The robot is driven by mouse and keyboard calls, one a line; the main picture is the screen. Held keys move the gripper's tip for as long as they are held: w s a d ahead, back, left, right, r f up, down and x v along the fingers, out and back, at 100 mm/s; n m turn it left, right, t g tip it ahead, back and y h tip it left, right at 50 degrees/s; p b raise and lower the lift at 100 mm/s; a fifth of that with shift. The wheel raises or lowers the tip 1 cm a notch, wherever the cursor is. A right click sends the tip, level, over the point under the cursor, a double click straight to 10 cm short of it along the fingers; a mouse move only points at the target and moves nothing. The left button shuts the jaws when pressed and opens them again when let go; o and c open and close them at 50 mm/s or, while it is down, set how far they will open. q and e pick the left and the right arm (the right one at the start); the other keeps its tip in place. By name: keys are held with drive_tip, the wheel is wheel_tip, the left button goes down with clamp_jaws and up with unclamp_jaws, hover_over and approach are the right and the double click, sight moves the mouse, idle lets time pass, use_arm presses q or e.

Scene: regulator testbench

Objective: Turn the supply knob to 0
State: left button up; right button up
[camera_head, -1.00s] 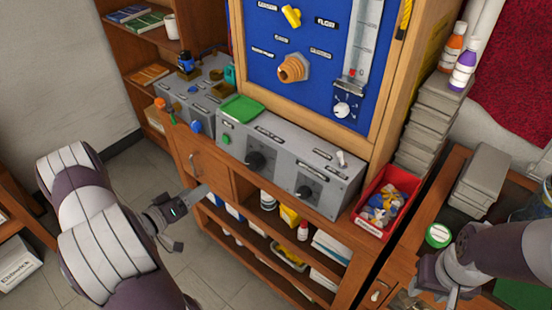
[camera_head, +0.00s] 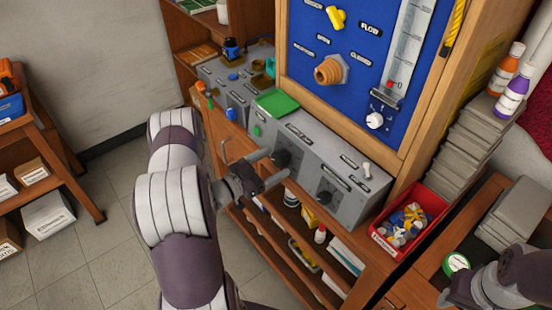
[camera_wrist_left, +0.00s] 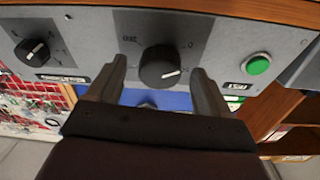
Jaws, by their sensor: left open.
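The grey control box below the blue panel carries a large black knob (camera_head: 283,158), and its label is too small to read in the head view. In the left wrist view this knob (camera_wrist_left: 158,68) has a white pointer line toward the lower right, with a "0" mark above and right of it. My left gripper (camera_head: 272,168) is open in front of the knob; in the wrist view its fingers (camera_wrist_left: 158,80) stand either side of the knob, and contact cannot be told. My right gripper (camera_head: 455,295) is at the lower right, its jaw opening unclear.
The blue panel (camera_head: 350,62) rises behind.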

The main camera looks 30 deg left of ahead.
use_arm(q)
drive_tip(key=shift+w+d, duration=0.25)
drive_tip(key=shift+w, duration=0.35)
drive_tip(key=shift+w+d, duration=0.1)
drive_tip(key=shift+w, duration=0.1)
drive_tip(key=shift+s, duration=0.1)
drive_tip(key=c, duration=1)
drive_tip(key=shift+n, duration=0.4)
drive_tip(key=shift+c, duration=0.2)
drive_tip(key=o, duration=1)
drive_tip(key=shift+o, duration=0.2)
drive_tip(key=b+v, duration=0.2)
drive_tip(key=v, duration=1)
drive_tip(key=shift+s, duration=0.35)
